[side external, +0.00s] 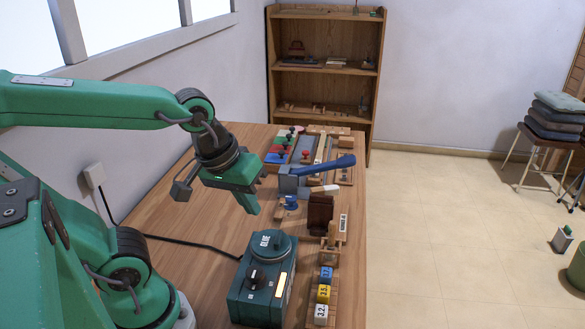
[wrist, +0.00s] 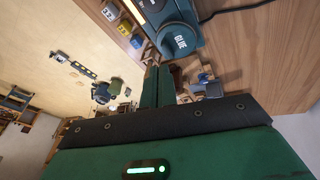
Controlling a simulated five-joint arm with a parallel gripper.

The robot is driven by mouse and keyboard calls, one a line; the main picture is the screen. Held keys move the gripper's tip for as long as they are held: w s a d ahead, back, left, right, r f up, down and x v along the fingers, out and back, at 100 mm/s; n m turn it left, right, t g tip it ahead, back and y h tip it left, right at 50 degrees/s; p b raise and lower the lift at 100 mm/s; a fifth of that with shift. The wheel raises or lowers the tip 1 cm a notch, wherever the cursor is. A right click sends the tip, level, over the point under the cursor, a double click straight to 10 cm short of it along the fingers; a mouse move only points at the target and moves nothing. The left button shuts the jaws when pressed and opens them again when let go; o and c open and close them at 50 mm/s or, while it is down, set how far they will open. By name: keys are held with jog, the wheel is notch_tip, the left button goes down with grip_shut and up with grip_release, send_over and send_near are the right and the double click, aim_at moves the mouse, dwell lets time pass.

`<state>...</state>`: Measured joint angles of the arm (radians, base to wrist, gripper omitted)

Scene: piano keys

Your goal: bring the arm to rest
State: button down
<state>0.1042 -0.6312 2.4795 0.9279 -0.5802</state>
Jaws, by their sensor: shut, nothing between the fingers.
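My gripper (side external: 252,207) hangs above the wooden table in the side external view, its green fingers pointing down and shut with nothing between them. In the wrist view my gripper's fingers (wrist: 158,72) lie close together in the upper middle. The wooden table (side external: 205,265) lies below, and the fingertips appear apart from everything on it. The task names no other object, and I see no piano keys that I can make out for certain.
A teal box with a dial (side external: 262,280) stands near the table's front. Numbered blocks (side external: 323,292) line the right edge. A blue-handled device (side external: 318,172) and coloured panels (side external: 280,150) stand farther back. A black cable (side external: 190,243) crosses the left side. Bare table lies at left.

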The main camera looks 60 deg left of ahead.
jog(key=m, duration=0.1)
jog(key=a+r+m+t, duration=0.1)
jog(key=m, duration=0.1)
jog(key=a+r+m, duration=0.1)
jog(key=m, duration=0.1)
jog(key=shift+s+a, duration=0.2)
